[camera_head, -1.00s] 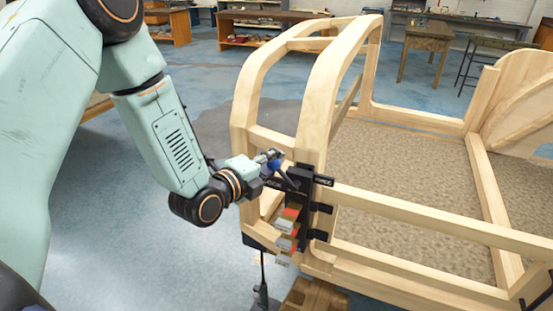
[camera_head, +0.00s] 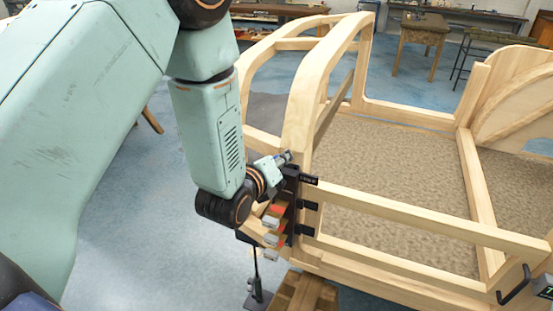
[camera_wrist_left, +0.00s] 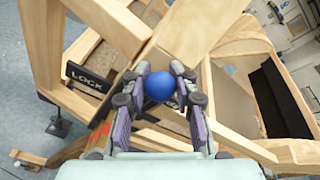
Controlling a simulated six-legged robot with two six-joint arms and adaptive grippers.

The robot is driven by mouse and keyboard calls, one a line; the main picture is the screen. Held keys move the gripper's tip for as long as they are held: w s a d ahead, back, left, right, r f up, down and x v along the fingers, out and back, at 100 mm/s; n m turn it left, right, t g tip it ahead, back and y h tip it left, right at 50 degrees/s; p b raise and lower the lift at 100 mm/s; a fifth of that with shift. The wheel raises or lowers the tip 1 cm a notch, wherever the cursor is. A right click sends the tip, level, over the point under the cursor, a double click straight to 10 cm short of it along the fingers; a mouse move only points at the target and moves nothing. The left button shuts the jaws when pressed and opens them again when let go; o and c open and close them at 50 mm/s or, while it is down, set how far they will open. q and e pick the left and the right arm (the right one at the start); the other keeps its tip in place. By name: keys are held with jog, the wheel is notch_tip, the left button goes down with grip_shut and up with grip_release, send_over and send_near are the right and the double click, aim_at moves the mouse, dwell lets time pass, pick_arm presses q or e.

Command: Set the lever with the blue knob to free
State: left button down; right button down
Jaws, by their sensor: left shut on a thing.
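The blue knob (camera_wrist_left: 160,88) sits between the fingers of my left gripper (camera_wrist_left: 160,72) in the left wrist view, and the gripper is shut on it. A black LOCK sign (camera_wrist_left: 86,78) is left of the knob there. In the head view my left gripper (camera_head: 284,158) is at the top of the black lever mount (camera_head: 292,192) on the wooden frame's post. A small black sign (camera_head: 308,179) sticks out right of the mount; its text is too small to read. My arm hides the knob and most of the lever in the head view. My right gripper is not in view.
The wooden bodyframe (camera_head: 400,207) has rails and arched posts around the mount. Red-and-white blocks (camera_head: 273,223) hang below the mount. The blue floor at left is open.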

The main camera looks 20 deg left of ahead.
pick_arm(q)
jog(key=shift+s+d+f+m, duration=0.2)
jog(key=shift+s+f+m, duration=0.05)
jog(key=shift+f+m, duration=0.05)
dwell(0.4)
jog(key=c, duration=1.5)
grip_release()
jog(key=o, duration=0.5)
jog(key=shift+d+r, duration=0.1)
jog(key=shift+r, duration=0.15)
jog(key=shift+c, duration=0.2)
jog(key=shift+w, duration=0.1)
jog(key=v, duration=0.7)
jog(key=shift+s, duration=0.25)
jog(key=shift+r, duration=0.1)
